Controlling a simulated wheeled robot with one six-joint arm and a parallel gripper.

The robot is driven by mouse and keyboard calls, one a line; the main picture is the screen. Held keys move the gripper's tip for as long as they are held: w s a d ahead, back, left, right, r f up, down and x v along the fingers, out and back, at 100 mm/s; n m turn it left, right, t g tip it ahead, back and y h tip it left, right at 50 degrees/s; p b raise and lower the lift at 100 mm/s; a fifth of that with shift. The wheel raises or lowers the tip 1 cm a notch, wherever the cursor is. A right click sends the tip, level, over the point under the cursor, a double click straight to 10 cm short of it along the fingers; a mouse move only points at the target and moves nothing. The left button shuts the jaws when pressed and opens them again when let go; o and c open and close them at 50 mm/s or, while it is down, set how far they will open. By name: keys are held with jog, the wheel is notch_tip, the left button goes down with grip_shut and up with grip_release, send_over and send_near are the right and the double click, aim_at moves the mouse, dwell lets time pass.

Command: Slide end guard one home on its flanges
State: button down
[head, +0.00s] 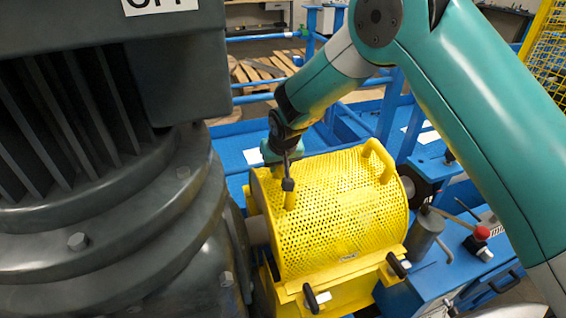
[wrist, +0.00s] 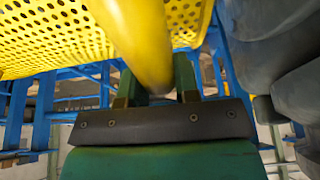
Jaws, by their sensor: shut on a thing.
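A yellow perforated guard (head: 335,215) with a curved top sits over the shaft between the dark motor housing and the right-hand bearing. It has a yellow handle at each end of its top. My gripper (head: 290,185) is at the left handle, and in the wrist view my gripper (wrist: 158,85) has its two fingers on either side of the yellow handle bar (wrist: 140,35). The guard's perforated sheet (wrist: 50,35) fills the upper left there. The guard's lower edge rests at or close to a yellow base (head: 345,285) with black-handled latches; whether they touch is unclear.
The large dark motor (head: 110,200) stands close on the left. A blue frame with rails (head: 385,110) lies behind. A red button (head: 481,233) is on the blue bench at the right. Wooden pallets (head: 262,68) lie on the floor at the back.

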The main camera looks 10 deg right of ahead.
jog(key=shift+s+a, duration=0.1)
jog(key=shift+a, duration=0.95)
jog(key=c, duration=0.8)
grip_release()
jog(key=shift+s+d+r+b, duration=0.1)
jog(key=shift+s+r+b, duration=0.15)
jog(key=shift+r+b, duration=0.25)
jog(key=b+v, duration=0.4)
jog(key=v, duration=1.2)
jog(key=s+d+n+g+y, duration=0.1)
jog(key=s+d, duration=0.1)
jog(key=s, duration=0.7)
jog(key=s+d+n+g+y, duration=0.1)
jog(key=s+d+n+g, duration=0.1)
jog(key=s, duration=0.8)
jog(key=s+d+n+g+y, duration=0.1)
jog(key=s+d, duration=0.3)
jog(key=s, duration=0.6)
jog(key=shift+d+r+n, duration=0.2)
jog(key=shift+d+n, duration=0.05)
jog(key=shift+n, duration=0.25)
